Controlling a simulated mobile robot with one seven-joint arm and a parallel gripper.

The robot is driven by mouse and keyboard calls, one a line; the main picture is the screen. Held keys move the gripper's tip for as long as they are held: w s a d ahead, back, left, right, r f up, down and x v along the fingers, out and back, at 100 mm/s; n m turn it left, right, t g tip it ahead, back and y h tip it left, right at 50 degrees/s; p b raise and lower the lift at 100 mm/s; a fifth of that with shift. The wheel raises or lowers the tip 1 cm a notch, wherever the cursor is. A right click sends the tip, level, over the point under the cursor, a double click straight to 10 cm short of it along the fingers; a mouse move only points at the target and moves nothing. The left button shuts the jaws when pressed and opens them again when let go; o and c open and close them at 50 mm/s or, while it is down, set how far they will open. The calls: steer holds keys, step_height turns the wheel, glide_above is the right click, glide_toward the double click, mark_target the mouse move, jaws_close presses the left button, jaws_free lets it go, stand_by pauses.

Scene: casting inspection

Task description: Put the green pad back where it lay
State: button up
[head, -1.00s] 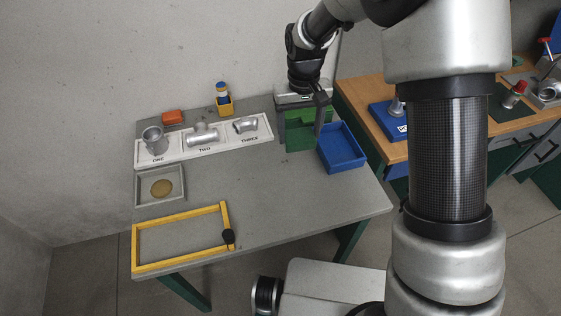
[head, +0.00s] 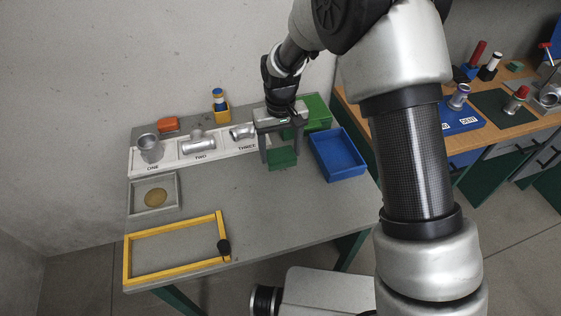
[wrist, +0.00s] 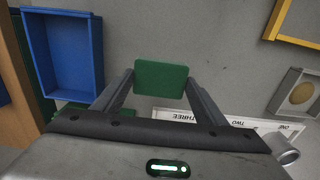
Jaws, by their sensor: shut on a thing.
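The green pad (head: 283,158) is a flat dark-green block with rounded corners. My gripper (head: 282,155) is shut on it, one finger at each side. In the wrist view, the pad (wrist: 161,78) spans the gap between the fingertips (wrist: 160,83) and hides a patch of grey table. The pad is in front of the green bin, left of the blue bin and just right of the board's THREE space. It looks held above the tabletop, but the height is hard to tell.
The green bin (head: 318,113) and blue bin (head: 347,170) stand on the right. The white board (head: 170,167) carries several metal castings. A grey tray (head: 133,197) holds a tan disc. A yellow frame (head: 170,271) lies in front. The table's middle (head: 270,210) is clear.

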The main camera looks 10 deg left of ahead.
mark_target(281, 154)
steer(key=shift+f, duration=2.2)
steer(key=shift+f+b, duration=0.3)
steer(key=shift+b, duration=0.1)
steer(key=o, duration=1)
step_height(281, 154, up, 18)
steer(key=p, duration=0.2)
